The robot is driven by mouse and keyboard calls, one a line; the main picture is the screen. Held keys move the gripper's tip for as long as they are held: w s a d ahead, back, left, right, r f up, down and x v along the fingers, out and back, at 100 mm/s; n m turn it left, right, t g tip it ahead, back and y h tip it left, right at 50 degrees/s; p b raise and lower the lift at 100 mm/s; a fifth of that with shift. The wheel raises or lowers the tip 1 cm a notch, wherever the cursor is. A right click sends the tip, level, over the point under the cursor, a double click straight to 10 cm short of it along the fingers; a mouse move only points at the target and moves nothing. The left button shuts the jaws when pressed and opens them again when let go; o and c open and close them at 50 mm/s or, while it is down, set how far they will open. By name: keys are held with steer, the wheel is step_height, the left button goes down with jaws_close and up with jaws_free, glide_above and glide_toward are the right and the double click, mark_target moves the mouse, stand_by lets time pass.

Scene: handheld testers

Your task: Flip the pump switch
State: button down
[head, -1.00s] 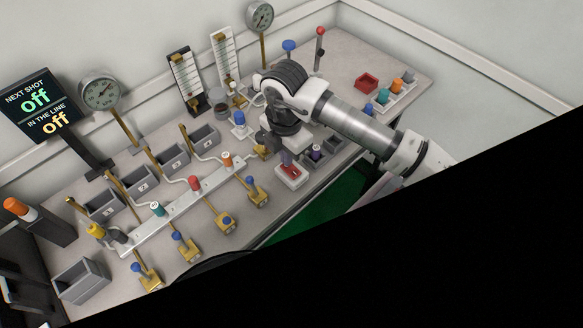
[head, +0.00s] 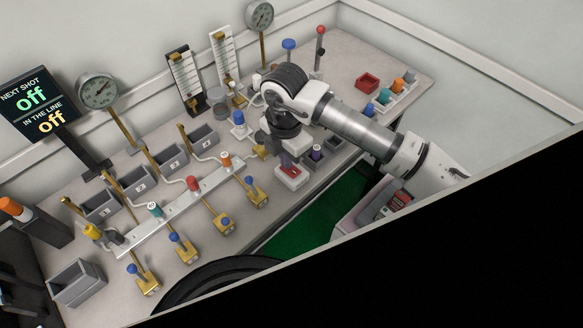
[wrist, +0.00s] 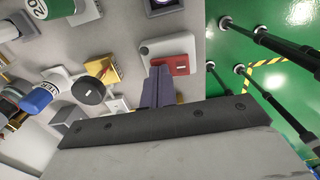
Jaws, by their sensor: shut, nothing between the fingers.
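The pump switch appears to be the white box with a red rocker (head: 291,172) near the front edge of the bench. In the wrist view the red rocker (wrist: 180,65) sits on its white plate, close to the fingertips. My gripper (head: 284,160) is shut and empty, with its fingers right beside the switch. In the wrist view the purple fingers (wrist: 158,85) overlap the left part of the white plate. I cannot tell whether they touch the rocker, nor which way it is tipped.
A white manifold (head: 170,212) with coloured knobs and brass levers with blue balls lies left of the switch. A purple-topped bottle (head: 317,152) stands close on its right. A sign (head: 38,105) reads "off" twice. Green floor (head: 320,215) lies before the bench.

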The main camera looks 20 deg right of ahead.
step_height(320, 180, up, 7)
steer(key=p, duration=0.2)
steer(key=shift+p, duration=0.3)
stand_by(0.8)
